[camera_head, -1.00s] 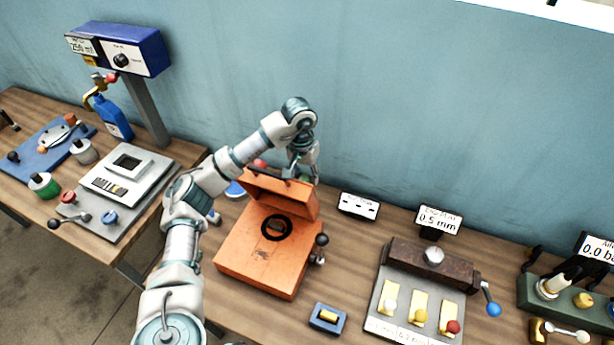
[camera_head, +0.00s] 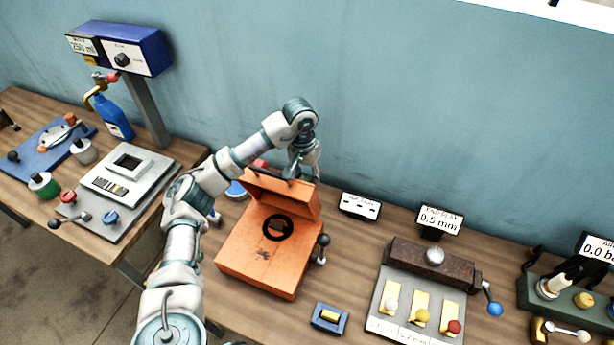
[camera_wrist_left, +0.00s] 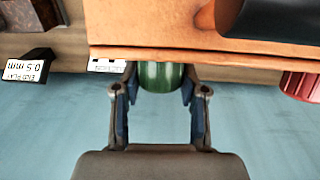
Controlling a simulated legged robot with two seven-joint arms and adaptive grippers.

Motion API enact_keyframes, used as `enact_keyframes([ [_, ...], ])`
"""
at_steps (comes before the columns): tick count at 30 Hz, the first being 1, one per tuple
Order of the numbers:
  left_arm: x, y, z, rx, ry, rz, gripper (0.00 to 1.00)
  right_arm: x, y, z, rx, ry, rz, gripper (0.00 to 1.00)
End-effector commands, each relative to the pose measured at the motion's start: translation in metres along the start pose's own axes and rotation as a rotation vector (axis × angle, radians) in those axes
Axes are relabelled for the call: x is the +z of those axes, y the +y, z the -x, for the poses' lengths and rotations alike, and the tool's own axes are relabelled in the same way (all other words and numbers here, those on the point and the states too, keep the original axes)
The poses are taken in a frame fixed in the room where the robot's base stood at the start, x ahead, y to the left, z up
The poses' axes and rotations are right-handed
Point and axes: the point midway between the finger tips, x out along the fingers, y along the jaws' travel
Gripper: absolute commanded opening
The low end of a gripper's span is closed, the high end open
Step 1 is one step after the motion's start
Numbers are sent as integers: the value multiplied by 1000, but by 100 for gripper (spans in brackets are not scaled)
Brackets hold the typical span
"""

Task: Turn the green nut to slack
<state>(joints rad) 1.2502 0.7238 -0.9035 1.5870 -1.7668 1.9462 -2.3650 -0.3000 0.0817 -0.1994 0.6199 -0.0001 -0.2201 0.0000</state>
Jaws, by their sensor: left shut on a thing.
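The green nut (camera_wrist_left: 160,77) shows in the left wrist view, at the edge of the orange box, between the fingers of my left gripper (camera_wrist_left: 160,100). The fingers are shut on its two sides. In the head view my left gripper (camera_head: 302,172) reaches down behind the raised part of the orange box (camera_head: 240,258), and the nut is hidden there. The box also fills the top of the left wrist view (camera_wrist_left: 150,30). My right gripper is not in view.
A small display (camera_head: 360,206) stands right of the box, and a red knob (camera_wrist_left: 300,86) is beside the nut in the wrist view. A blue tray (camera_head: 328,319) lies in front. A gauge block fixture (camera_head: 420,290) stands to the right.

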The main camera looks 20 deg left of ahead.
Motion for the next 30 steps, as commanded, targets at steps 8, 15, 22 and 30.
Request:
enact_keyframes([
  [8, 1, -1, -4, -4, -8, 0, 7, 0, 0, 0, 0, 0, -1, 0],
  [15, 1, -1, -4, -4, -8, 1, 47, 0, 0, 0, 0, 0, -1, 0],
  [22, 1, 0, -2, -2, -4, 0, 68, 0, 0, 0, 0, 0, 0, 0],
  [30, 1, 0, 8, -2, 1, 1, 68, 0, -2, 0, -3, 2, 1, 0],
])
